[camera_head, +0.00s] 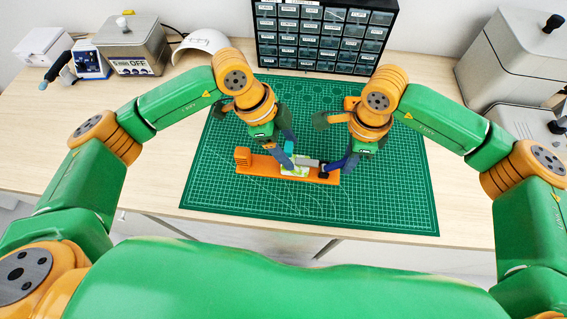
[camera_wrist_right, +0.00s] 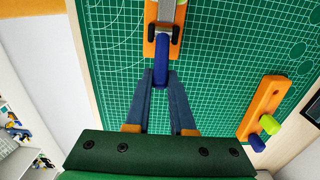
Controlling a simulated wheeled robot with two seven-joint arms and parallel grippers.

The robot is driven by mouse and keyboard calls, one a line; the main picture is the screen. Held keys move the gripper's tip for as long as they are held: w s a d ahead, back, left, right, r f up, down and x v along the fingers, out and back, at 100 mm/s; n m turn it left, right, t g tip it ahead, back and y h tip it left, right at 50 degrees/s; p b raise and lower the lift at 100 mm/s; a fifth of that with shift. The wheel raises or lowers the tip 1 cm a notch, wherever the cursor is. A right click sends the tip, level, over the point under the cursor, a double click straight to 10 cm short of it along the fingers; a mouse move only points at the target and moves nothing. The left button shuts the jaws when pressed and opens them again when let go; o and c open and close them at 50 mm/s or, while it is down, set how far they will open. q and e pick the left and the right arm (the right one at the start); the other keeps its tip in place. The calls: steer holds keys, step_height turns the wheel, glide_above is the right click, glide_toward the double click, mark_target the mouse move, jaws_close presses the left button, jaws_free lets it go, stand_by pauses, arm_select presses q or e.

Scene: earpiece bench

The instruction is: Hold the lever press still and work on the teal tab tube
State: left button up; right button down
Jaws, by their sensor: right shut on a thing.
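The lever press has a long orange base (camera_head: 262,166) lying on the green mat, with a grey lever and a blue handle (camera_wrist_right: 161,70). The handle points to the right in the head view. My right gripper (camera_wrist_right: 161,78) is shut on the end of the blue handle. A small teal piece (camera_head: 289,147), apparently the teal tab tube, shows above the press's middle, by a pale green and white patch. My left gripper (camera_head: 283,156) is right beside it, pointing down at the press. Whether its fingers hold the teal piece is hidden.
An orange holder (camera_wrist_right: 263,105) with a lime and a blue peg lies on the mat in the right wrist view. A drawer cabinet (camera_head: 322,38) stands behind the mat. The green mat (camera_head: 390,205) is clear at the front right.

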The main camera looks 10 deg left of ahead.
arm_select(q)
steer(key=v, duration=1.2)
stand_by(0.3)
arm_select(e)
steer(key=c, duration=0.7)
jaws_free()
